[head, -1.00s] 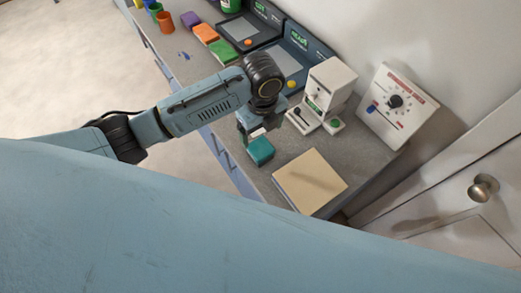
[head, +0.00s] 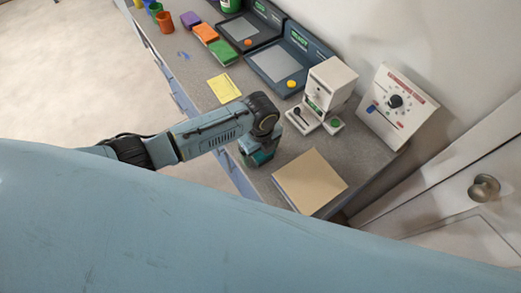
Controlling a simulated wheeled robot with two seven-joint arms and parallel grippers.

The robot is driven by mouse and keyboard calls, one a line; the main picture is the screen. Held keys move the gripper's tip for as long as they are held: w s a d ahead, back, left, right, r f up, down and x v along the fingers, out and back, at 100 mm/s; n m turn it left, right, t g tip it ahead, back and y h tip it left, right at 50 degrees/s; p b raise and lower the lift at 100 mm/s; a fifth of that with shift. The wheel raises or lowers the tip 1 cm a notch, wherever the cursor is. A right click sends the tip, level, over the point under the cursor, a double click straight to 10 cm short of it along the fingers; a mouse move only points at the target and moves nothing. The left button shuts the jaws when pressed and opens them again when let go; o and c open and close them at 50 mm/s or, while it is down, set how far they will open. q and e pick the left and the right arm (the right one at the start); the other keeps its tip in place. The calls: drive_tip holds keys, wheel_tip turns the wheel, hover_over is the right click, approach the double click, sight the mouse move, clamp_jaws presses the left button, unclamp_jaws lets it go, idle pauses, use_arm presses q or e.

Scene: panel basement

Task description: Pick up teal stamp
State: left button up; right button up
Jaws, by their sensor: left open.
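The teal stamp (head: 263,156) stands on the grey counter near its front edge, left of a tan board. My left arm reaches in from the left, and my left gripper (head: 251,149) is low over the stamp, pointing down. The gripper is open and its fingers are around or right beside the stamp; the wrist hides most of the fingers and part of the stamp, so I cannot tell whether they touch. My right gripper is not in view.
The tan board (head: 310,182) lies right of the stamp. A white device (head: 328,84) with a lever stands behind, beside a white dial panel (head: 397,104). A yellow card (head: 224,88), a green block (head: 222,52) and an orange block (head: 204,33) lie farther left.

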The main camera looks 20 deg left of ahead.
use_arm(q)
drive_tip(key=shift+c, duration=0.2)
drive_tip(key=c, duration=1.1)
wheel_tip(320, 180, up, 10)
drive_tip(key=shift+r, duration=0.1)
